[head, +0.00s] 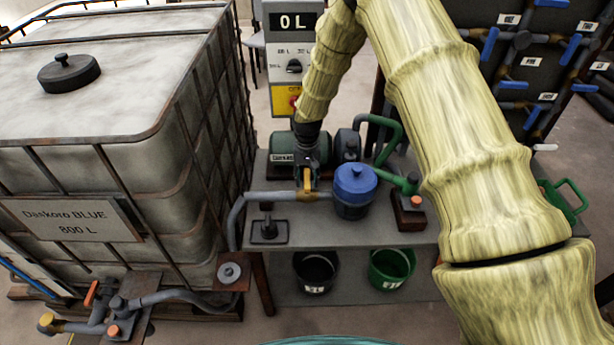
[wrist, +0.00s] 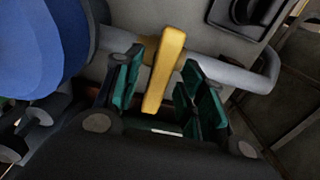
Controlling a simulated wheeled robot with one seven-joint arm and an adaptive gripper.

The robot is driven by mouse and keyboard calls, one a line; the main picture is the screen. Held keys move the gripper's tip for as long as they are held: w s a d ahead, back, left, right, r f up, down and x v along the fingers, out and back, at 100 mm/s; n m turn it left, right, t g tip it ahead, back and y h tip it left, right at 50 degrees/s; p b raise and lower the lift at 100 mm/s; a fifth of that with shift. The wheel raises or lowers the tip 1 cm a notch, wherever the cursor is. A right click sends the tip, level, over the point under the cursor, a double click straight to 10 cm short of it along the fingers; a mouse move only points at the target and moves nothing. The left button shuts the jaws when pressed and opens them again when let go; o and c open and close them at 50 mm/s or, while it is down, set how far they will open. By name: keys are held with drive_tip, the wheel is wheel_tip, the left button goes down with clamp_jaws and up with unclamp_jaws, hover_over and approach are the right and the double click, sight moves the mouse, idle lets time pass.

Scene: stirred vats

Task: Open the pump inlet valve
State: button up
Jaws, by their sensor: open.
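A yellow valve handle (head: 308,184) sits on a grey pipe (head: 280,197) beside a blue-lidded pot (head: 355,184). In the wrist view the yellow handle (wrist: 164,70) lies crosswise to the grey pipe (wrist: 225,72). My gripper (head: 307,172) is above the pipe, pointing down at the handle. In the wrist view my gripper (wrist: 162,84) is open, with green finger pads on both sides of the handle and gaps showing between. In the head view the fingertips are small and partly hidden. The blue pot (wrist: 42,45) is close by at the left in the wrist view.
A large caged tank (head: 120,115) labelled Daskoro BLUE stands at left, with a red-handled valve (head: 91,293) below. A control box (head: 290,60) reads 0 L. Black (head: 316,270) and green (head: 391,267) buckets are on the lower shelf. A green hose (head: 388,135) is near the pump.

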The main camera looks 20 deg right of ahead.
drive_tip(key=shift+c, duration=0.2)
clamp_jaws()
drive_tip(key=shift+n, duration=0.4)
drive_tip(key=n+b, duration=0.1)
drive_tip(key=n, duration=0.2)
drive_tip(key=shift+f, duration=0.1)
drive_tip(key=n+b, duration=0.1)
drive_tip(key=n, duration=0.4)
drive_tip(key=shift+b, duration=0.35)
drive_tip(key=n, duration=0.5)
drive_tip(key=shift+n, duration=2)
